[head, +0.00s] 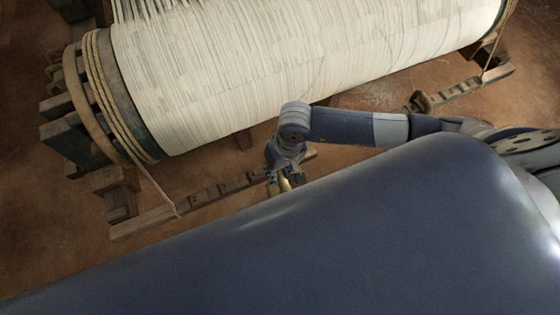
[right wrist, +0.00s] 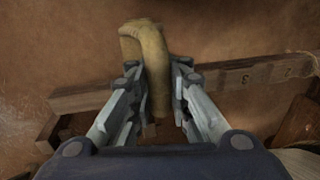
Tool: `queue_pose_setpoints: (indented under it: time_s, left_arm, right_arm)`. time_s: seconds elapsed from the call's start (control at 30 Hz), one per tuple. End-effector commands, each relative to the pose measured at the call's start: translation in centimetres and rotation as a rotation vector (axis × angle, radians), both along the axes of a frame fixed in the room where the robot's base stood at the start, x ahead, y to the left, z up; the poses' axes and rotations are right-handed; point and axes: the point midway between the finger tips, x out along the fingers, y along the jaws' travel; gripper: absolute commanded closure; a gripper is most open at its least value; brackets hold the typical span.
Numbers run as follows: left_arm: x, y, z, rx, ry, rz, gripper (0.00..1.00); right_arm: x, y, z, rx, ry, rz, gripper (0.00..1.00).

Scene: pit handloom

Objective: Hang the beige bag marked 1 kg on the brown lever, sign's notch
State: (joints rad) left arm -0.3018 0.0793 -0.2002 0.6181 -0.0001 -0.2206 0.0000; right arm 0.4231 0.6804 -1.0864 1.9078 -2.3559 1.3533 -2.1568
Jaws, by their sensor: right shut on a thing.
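The beige bag (head: 286,185) is mostly hidden in the head view by my right gripper (head: 284,174) and my dark body. In the right wrist view the bag (right wrist: 150,60) stands between the two fingers of my right gripper (right wrist: 157,85), which is shut on it. No weight mark on it can be read. A brown notched lever (head: 150,222) slants below the loom beam in the head view, and the gripper overlaps its right part. In the right wrist view the lever (right wrist: 85,97) passes behind the bag, with numerals on its right part. Contact between them cannot be told. No sign is clear.
The big beam wound with cream threads (head: 300,65) fills the top of the head view. A rope (head: 155,185) runs from its left end to the lever. A second wooden lever (head: 465,88) lies at the right. Bare brown floor (head: 50,240) shows at lower left.

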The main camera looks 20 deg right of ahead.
Motion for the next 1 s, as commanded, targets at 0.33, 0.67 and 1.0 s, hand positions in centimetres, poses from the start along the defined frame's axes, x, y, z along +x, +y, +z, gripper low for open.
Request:
queue_pose_setpoints:
  time_s: [0.33, 0.67, 1.0]
  left_arm:
    - [0.4, 0.0, -0.2, 0.0, -0.006, 0.0, 1.0]
    - [0.4, 0.0, -0.6, 0.0, -0.006, 0.0, 1.0]
    - [0.4, 0.0, -2.7, 0.0, -0.006, 0.0, 1.0]
  right_arm:
    - [2.6, 0.3, 0.2, 0.005, -0.005, 0.0, 1.0]
    - [4.9, 0.3, 0.2, 0.005, -0.005, -0.001, 1.0]
    - [5.0, 0.3, -1.8, 0.003, -0.004, 0.001, 1.0]
